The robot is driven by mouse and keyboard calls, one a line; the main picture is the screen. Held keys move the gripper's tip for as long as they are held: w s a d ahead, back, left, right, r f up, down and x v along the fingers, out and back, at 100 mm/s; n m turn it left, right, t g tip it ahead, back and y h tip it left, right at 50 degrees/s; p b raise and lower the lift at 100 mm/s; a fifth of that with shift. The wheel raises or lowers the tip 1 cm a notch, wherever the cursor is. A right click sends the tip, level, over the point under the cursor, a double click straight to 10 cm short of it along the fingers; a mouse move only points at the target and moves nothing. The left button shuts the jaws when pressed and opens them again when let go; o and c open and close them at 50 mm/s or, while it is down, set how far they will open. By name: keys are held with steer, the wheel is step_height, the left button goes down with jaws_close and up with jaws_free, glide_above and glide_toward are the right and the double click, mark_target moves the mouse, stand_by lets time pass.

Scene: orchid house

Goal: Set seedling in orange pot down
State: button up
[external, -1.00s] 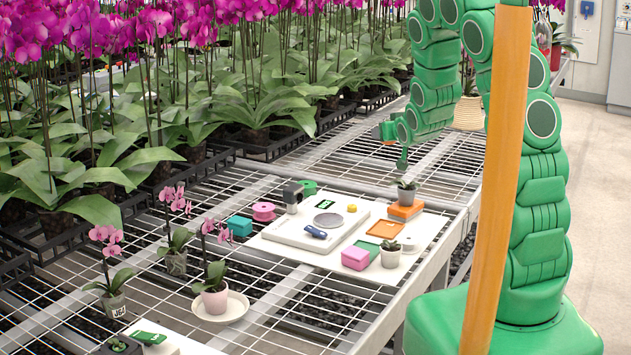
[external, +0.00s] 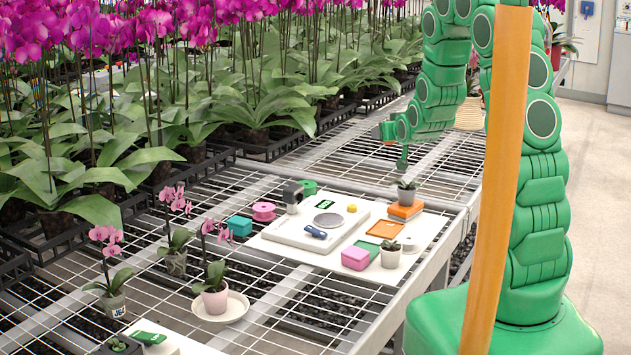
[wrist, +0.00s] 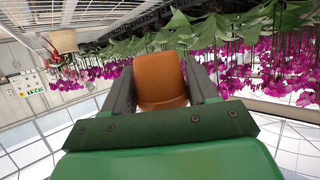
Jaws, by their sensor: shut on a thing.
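My gripper (wrist: 159,72) has its two dark fingers on either side of an orange pot (wrist: 161,85), shut on it, in the wrist view. No seedling shows clearly on this pot; it is hidden or out of frame. In the external view my gripper (external: 386,131) is small, held above the mesh bench and pointing left. The held pot can hardly be made out there.
A white board (external: 275,243) carries a scale, a pink box (external: 355,258) and a small succulent (external: 391,252). Potted orchids stand left; bare mesh (external: 345,160) lies behind.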

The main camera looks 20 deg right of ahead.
steer(key=shift+w+d, duration=0.1)
steer(key=shift+w+d+r+n+y, duration=0.15)
steer(key=shift+w+d+n+y, duration=0.35)
steer(key=shift+d+y, duration=0.15)
steer(key=s+d+f+n+g+y, duration=0.1)
steer(key=s+f+n+g+y, duration=0.2)
steer(key=s+f+n+y, duration=0.2)
steer(key=s+d+f+n+g+y, duration=0.1)
steer(key=s+f+n+g+y, duration=0.2)
steer(key=s, duration=0.7)
step_height(320, 180, down, 4)
steer(key=shift+s+d+r+n+y, duration=0.2)
steer(key=shift+s+d+n+y, duration=0.15)
steer(key=shift+n+y, duration=0.8)
steer(key=shift+w, duration=0.1)
steer(key=shift+f, duration=4.85)
steer(key=shift+f, duration=0.1)
